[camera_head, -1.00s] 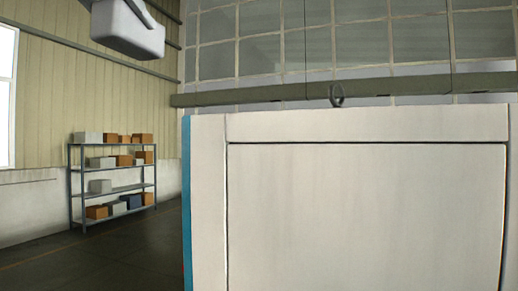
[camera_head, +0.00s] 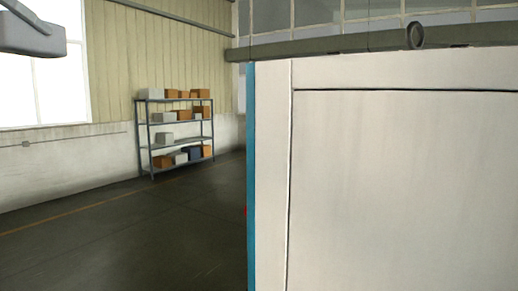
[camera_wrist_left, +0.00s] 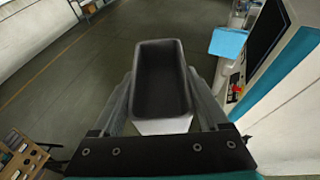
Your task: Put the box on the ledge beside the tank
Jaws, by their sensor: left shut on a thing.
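The box (camera_wrist_left: 158,95) is a dark grey, open-topped bin in the left wrist view, with a pale patch at its near end. My left gripper (camera_wrist_left: 162,72) is shut on it, one finger along each side. In the head view the grey box (camera_head: 25,40) is cut off at the upper left, with part of my left gripper (camera_head: 20,12) above it. A big white machine cabinet (camera_head: 400,180) with a blue edge fills the right of the head view. I cannot make out the tank or the ledge. My right gripper is not in view.
A shelf rack (camera_head: 176,142) with several grey, orange and blue boxes stands by the far wall. The dark floor (camera_head: 130,235) left of the cabinet is clear. The left wrist view shows a machine panel with a dark screen (camera_wrist_left: 268,30) at right and a wooden table (camera_wrist_left: 20,155) at lower left.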

